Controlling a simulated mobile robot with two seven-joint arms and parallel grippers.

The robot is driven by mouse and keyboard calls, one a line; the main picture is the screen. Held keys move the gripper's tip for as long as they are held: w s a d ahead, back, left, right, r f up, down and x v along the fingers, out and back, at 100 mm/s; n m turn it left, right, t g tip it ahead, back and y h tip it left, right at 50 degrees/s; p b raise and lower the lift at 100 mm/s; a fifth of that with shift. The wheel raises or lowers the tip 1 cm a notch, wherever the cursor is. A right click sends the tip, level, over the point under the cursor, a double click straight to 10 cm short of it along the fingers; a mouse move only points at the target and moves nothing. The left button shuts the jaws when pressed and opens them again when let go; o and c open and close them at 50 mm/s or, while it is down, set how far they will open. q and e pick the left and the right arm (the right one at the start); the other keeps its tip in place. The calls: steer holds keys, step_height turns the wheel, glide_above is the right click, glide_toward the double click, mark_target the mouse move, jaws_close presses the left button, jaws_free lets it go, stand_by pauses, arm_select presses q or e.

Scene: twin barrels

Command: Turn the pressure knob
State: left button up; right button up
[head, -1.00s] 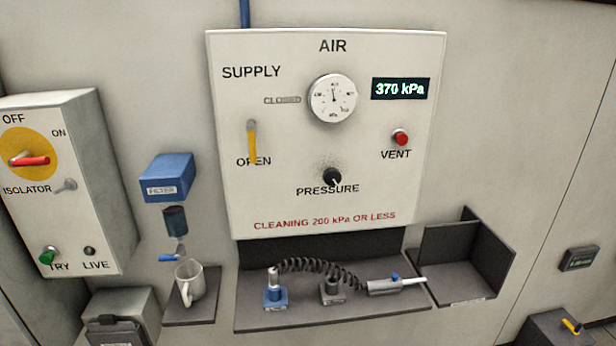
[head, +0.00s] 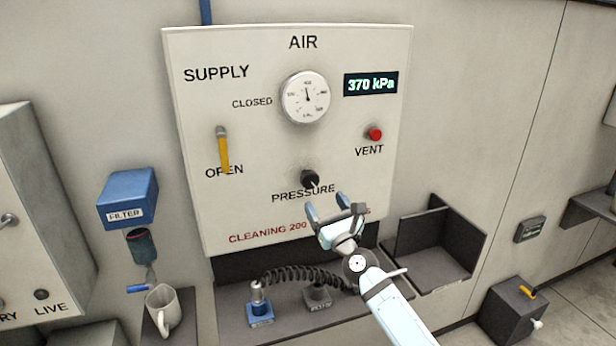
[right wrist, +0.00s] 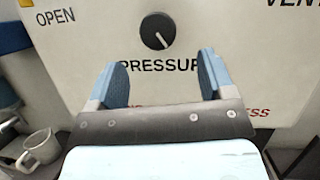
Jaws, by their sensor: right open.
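The pressure knob (head: 310,178) is a small black round knob on the white AIR panel (head: 225,105), above the word PRESSURE. In the right wrist view the knob (right wrist: 157,31) shows a white pointer line slanting to the lower right. My right gripper (head: 335,207) is open and empty, just below and in front of the knob, not touching it. Its blue fingers (right wrist: 160,75) stand apart below the knob in the right wrist view. The display (head: 371,84) reads 370 kPa, and a round gauge (head: 305,97) sits above the knob. My left gripper is not seen.
A yellow supply lever (head: 222,150) points down to OPEN. A red VENT button (head: 375,134) sits right of the knob. Below are a shelf with a coiled black hose (head: 290,275), a dark bin (head: 440,250) and a mug (head: 163,308). The blue filter (head: 128,198) hangs left.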

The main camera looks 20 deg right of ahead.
mark_target(312, 183)
steer(key=p+x, duration=0.1)
steer(key=x, duration=0.8)
steer(key=shift+a, duration=0.15)
steer(key=c, duration=0.9)
